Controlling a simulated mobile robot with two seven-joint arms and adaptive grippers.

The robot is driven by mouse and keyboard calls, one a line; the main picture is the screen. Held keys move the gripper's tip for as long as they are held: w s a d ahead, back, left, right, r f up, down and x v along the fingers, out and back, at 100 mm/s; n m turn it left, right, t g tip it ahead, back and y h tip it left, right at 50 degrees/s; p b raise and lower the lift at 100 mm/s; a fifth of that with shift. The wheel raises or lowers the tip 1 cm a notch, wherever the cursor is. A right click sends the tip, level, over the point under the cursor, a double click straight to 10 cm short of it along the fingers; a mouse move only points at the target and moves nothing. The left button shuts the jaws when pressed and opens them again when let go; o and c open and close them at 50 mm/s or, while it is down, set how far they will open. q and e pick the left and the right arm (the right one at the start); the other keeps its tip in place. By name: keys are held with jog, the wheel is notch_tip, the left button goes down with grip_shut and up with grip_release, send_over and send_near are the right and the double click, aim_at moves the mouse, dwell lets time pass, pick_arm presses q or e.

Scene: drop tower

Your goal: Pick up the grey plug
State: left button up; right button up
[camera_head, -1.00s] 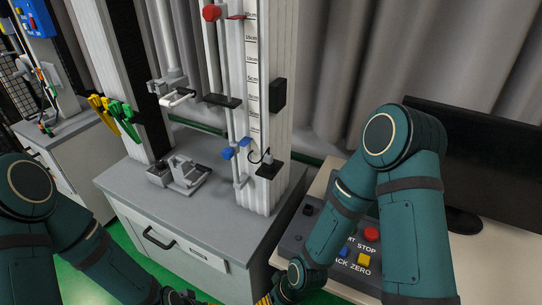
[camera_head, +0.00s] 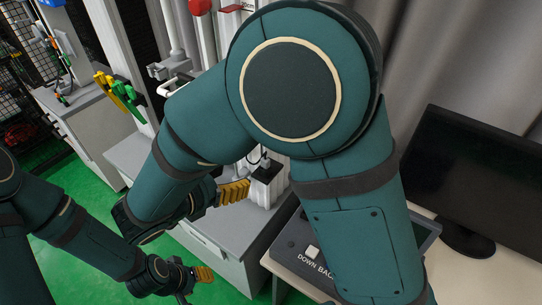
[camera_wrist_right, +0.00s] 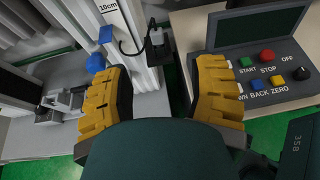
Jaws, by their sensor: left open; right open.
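The small grey plug (camera_head: 264,162) sits on a black socket block (camera_head: 266,173) on the front of the white tower column, partly behind my right arm. In the right wrist view the plug (camera_wrist_right: 156,37) stands upright on the block, with a black cable curving off to the left. My right gripper (camera_head: 234,192) is open, its yellow fingers just left of and below the block. In the right wrist view the open fingers (camera_wrist_right: 162,75) are wide apart, the plug beyond them and between their directions. My left gripper (camera_head: 203,274) is open and empty, low in front of the cabinet.
A control box with coloured buttons (camera_wrist_right: 268,68) stands right of the tower. A black monitor (camera_head: 475,180) is at the right. Blue clamps (camera_wrist_right: 97,62) are left of the plug. Yellow and green clips (camera_head: 115,88) hang at the left.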

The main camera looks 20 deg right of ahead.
aim_at(265, 166)
jog(key=shift+w+b+x, duration=0.15)
jog(key=shift+b+x, duration=0.4)
jog(key=shift+x, duration=2.8)
jog(key=shift+w+b+x, duration=0.15)
jog(key=shift+b+x, duration=0.4)
jog(key=shift+x, duration=2.8)
jog(key=shift+o, duration=0.2)
jog(key=shift+a, duration=0.15)
jog(key=c, duration=1)
